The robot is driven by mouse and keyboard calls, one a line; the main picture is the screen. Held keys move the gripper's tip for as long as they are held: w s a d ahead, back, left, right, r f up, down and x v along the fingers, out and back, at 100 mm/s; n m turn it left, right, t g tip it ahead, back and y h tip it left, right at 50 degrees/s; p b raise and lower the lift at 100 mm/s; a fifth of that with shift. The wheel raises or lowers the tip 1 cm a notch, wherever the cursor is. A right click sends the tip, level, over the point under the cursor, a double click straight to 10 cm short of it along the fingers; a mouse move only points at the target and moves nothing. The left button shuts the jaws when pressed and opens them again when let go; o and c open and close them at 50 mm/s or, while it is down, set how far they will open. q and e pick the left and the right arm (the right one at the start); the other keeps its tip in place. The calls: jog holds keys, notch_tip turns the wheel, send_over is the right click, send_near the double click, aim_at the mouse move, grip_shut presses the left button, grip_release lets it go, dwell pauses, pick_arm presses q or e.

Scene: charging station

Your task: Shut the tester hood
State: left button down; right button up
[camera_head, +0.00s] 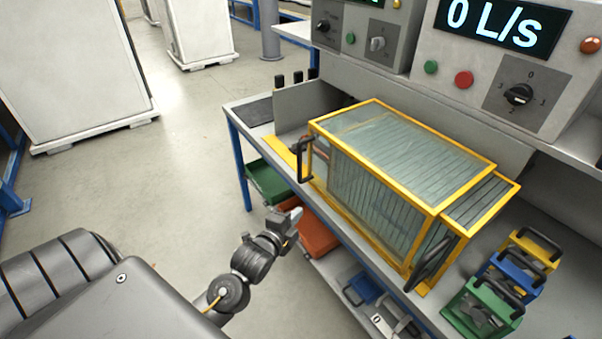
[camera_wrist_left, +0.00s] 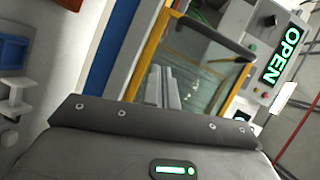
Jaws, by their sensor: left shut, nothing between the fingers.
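The tester hood (camera_head: 400,155) is a box of clear panels in a yellow frame on the workbench. A smaller yellow-framed section (camera_head: 480,205) juts out at its right end. One dark handle (camera_head: 305,158) is at its left end and another (camera_head: 430,264) at its right end. My left gripper (camera_head: 297,215) is shut and empty, in front of the bench and apart from the hood. In the left wrist view, its fingers (camera_wrist_left: 162,88) point toward the yellow frame and clear panel (camera_wrist_left: 215,75). A lit green sign (camera_wrist_left: 283,55) there reads OPEN. My right gripper is out of view.
The grey bench top (camera_head: 262,112) has blue legs. Green (camera_head: 268,182) and orange (camera_head: 318,238) bins sit below its front edge. Green, blue and yellow handled holders (camera_head: 484,310) stand right of the hood. Control panels (camera_head: 500,75) rise behind.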

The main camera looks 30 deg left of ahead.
aim_at(300, 164)
pick_arm(q)
notch_tip(300, 164, up, 10)
jog(key=s+m+t, duration=0.2)
jog(key=w+a, duration=0.1)
jog(key=w, duration=0.2)
jog(key=w+a+p, duration=0.1)
jog(key=w+a, duration=0.1)
jog(key=w, duration=0.2)
jog(key=w+a+p, duration=0.1)
jog(key=w, duration=0.3)
jog(key=shift+a, duration=0.25)
